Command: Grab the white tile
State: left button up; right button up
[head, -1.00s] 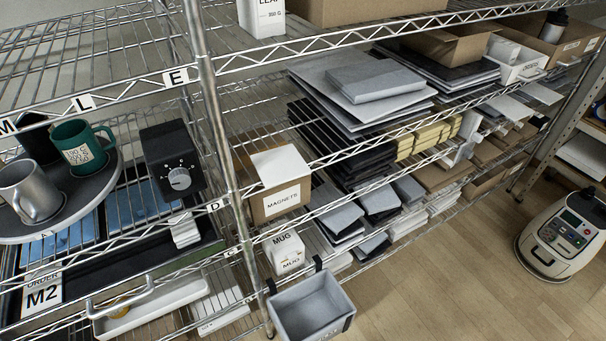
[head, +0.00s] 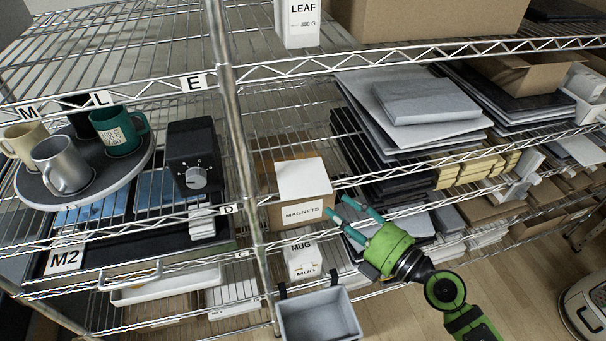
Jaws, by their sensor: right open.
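A white tile (head: 303,178) lies flat on top of the brown cardboard box (head: 302,213) labelled MAGNETS, on the wire shelf in the middle of the head view. My right gripper (head: 337,206) reaches in from the lower right. Its two teal fingers are apart, with nothing visible between them. The fingertips are by the right front corner of the MAGNETS box, below the tile in the picture; I cannot tell whether they touch the box. My left gripper is not in view.
A shelf post (head: 240,140) stands left of the box. Grey sheets and dark panels (head: 410,100) are stacked to the right. A white MUG box (head: 303,257) and a grey bin (head: 318,315) are below. A round tray (head: 30,188) holds mugs at left.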

aim_at(317, 195)
jog(key=shift+n, duration=0.4)
jog(key=x, duration=0.7)
jog(key=shift+a+r+p, duration=0.15)
jog(key=shift+p, duration=0.25)
jog(key=shift+c, duration=0.4)
jog(key=shift+s, duration=0.1)
grip_shut()
